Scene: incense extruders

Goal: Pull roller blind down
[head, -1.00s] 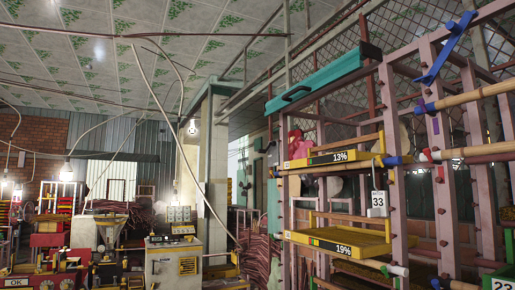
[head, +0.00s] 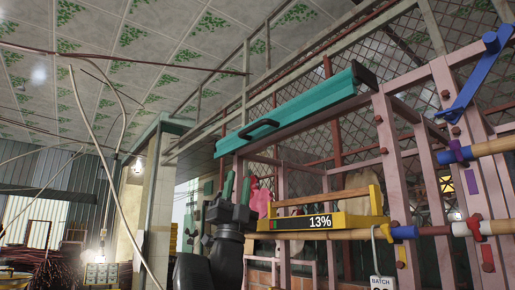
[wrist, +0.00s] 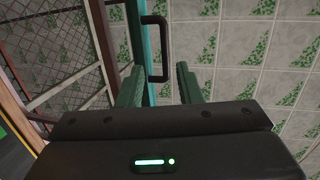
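The roller blind is a rolled-up teal bar (head: 300,108) along the top front of the pink rack in the head view. A dark handle (head: 260,129) sticks out from its lower left part. In the wrist view the teal bar (wrist: 145,45) runs upright, and its black handle (wrist: 155,50) stands just beyond my fingertips. My gripper (head: 237,188), black with green fingers, points up below the handle, with a gap between them. In the wrist view my gripper (wrist: 160,84) is open, with nothing between its fingers.
A yellow tray (head: 340,222) marked 13% sits on the rack close right of my gripper. Blue-ended wooden rollers (head: 490,147) jut out at the right. Mesh fencing (head: 400,75) stands behind the rack. A bent pipe (head: 105,185) hangs at the left.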

